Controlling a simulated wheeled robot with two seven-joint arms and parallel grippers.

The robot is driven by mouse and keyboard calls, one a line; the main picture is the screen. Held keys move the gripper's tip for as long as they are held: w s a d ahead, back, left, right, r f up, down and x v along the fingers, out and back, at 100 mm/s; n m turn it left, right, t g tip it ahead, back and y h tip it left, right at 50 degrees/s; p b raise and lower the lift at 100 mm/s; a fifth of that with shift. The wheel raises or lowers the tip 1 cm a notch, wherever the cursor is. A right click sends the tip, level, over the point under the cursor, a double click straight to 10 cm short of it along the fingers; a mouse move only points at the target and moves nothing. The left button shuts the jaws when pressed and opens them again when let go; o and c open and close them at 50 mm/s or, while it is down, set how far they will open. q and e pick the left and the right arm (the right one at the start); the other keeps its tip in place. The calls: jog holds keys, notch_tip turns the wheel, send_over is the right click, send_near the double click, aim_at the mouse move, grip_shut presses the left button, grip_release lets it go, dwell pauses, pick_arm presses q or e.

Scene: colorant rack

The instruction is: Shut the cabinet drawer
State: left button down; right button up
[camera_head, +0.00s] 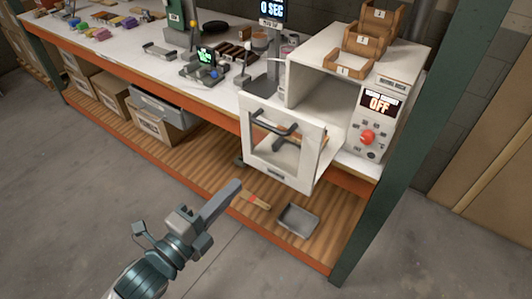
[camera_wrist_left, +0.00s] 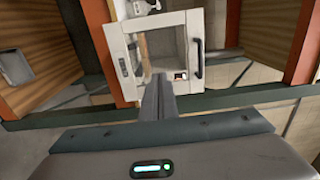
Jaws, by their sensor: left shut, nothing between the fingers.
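The white cabinet (camera_head: 312,62) stands at the right end of the workbench. Its white framed front (camera_head: 250,128) with a window and a dark handle (camera_head: 275,128) stands out from the body, open. I cannot tell whether it slides or swings. My left gripper (camera_head: 236,186) is shut and empty, in front of and below this front, and looks apart from it in the head view. In the left wrist view the shut fingers (camera_wrist_left: 157,90) overlap the edge of the white front (camera_wrist_left: 122,75), with the dark handle (camera_wrist_left: 198,58) to their right. My right gripper is not in view.
A green post (camera_head: 385,150) stands right of the cabinet. The lower shelf (camera_head: 215,160) holds cardboard boxes (camera_head: 150,124), a grey tray (camera_head: 298,220) and a small brush-like item (camera_head: 254,200). Wooden bins (camera_head: 365,42) sit on the cabinet. The floor in front is clear.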

pick_arm(q)
jog(key=p, duration=0.5)
send_near(275, 145)
jog(key=x, duration=0.6)
jog(key=shift+w+d+r, duration=0.1)
jog(key=shift+w+d, duration=0.05)
jog(key=shift+w+d, duration=0.25)
jog(key=shift+w, duration=0.1)
jog(key=b+x, duration=0.4)
jog(key=x, duration=1.6)
jog(key=shift+b, duration=0.4)
jog(key=shift+a+r, duration=0.1)
jog(key=shift+r, duration=0.05)
